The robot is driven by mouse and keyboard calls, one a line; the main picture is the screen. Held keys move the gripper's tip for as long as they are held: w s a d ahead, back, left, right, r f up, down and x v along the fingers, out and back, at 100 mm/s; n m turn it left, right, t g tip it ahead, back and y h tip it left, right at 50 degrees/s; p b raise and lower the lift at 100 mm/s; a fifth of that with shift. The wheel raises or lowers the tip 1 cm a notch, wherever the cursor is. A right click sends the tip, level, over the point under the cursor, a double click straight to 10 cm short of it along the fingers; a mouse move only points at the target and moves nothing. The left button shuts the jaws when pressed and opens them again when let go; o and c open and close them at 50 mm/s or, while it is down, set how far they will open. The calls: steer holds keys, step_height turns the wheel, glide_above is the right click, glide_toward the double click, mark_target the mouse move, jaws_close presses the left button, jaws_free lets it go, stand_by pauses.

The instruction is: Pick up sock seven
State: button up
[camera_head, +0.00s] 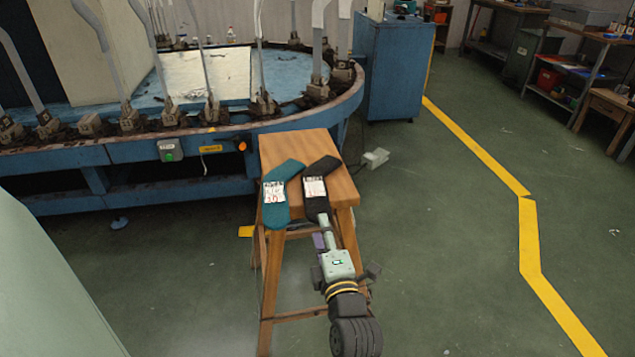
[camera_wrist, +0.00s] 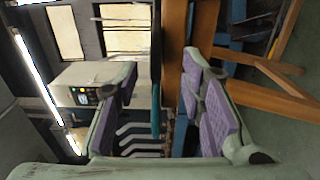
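A teal sock (camera_head: 276,193) and a black sock (camera_head: 318,186) lie side by side on the wooden stool (camera_head: 343,178). Each bears a white label; I cannot read a seven on either. My gripper (camera_head: 327,232) is at the stool's front edge, at the near end of the black sock, and its upper finger overlaps that end in the head view. In the wrist view my gripper (camera_wrist: 160,70) is open, its purple pads apart. The stool top (camera_wrist: 173,45) and a thin teal edge of sock (camera_wrist: 155,110) show edge-on between them. Contact cannot be told.
A round blue machine (camera_head: 195,137) with upright boarding forms stands behind the stool. A blue cabinet (camera_head: 394,70) is at the back. Green floor with a yellow line (camera_head: 528,235) is clear to the right. Shelves (camera_head: 580,75) stand at the far right.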

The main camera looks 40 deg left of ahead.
mark_target(316, 210)
steer(key=x, duration=0.2)
steer(key=p+x, duration=0.1)
steer(key=x, duration=0.1)
steer(key=p+x, duration=0.1)
steer(key=shift+a+r, duration=0.3)
steer(key=shift+a, duration=0.25)
steer(key=shift+w+a+f, duration=0.1)
steer(key=shift+a, duration=0.05)
steer(key=shift+c, duration=0.2)
jaws_close()
